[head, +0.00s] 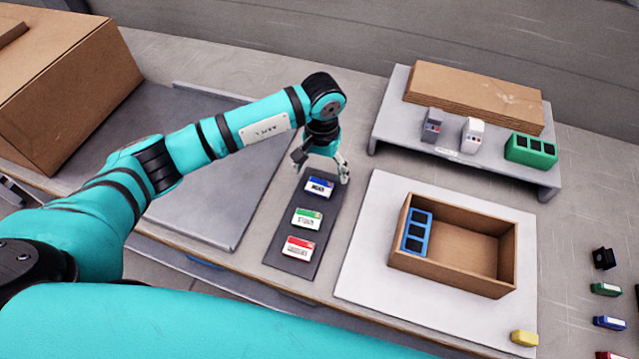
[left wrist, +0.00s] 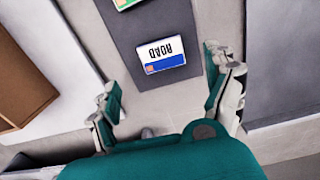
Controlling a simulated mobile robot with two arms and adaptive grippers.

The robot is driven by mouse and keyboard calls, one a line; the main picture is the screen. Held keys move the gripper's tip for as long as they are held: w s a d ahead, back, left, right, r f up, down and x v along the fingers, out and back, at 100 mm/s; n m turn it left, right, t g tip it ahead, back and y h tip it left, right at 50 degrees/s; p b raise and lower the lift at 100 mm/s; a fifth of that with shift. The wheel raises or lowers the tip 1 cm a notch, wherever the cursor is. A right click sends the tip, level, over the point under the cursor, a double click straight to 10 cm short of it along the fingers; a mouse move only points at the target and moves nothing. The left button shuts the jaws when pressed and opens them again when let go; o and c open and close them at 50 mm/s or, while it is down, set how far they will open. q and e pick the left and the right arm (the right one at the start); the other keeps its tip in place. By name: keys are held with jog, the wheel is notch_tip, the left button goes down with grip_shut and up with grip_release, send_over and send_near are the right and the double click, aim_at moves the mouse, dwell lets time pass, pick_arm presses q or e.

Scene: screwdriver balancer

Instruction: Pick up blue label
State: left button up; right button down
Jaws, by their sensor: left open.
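The blue label (head: 319,187) is a small white and blue block at the far end of a dark strip (head: 290,253). My left gripper (head: 322,172) is above and just behind the label, pointing down. In the left wrist view my left gripper (left wrist: 162,82) is open and empty, its fingers wide apart. A green label (head: 307,218) and a red label (head: 298,248) lie nearer on the strip. My right gripper is not in view.
An open cardboard box (head: 470,280) with a blue holder (head: 416,232) inside stands on a white board (head: 362,270) to the right. A grey riser (head: 390,130) carries flat cardboard and small devices. A big carton (head: 60,90) stands at left.

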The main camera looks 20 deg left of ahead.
aim_at(319, 186)
pick_arm(q)
jog(key=shift+f, duration=0.25)
jog(key=shift+s+f, duration=0.1)
jog(key=shift+f, duration=0.15)
jog(key=f+p, duration=0.1)
jog(key=f, duration=0.1)
jog(key=f+p, duration=0.1)
jog(key=f, duration=0.1)
jog(key=shift+s+a+f, duration=0.15)
jog(key=shift+a+f, duration=0.05)
jog(key=shift+f, duration=0.2)
jog(key=c, duration=1)
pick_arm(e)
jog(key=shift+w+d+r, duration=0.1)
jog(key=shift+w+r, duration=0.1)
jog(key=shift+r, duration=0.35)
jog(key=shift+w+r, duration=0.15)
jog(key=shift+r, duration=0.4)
pick_arm(q)
jog(key=shift+o, duration=0.2)
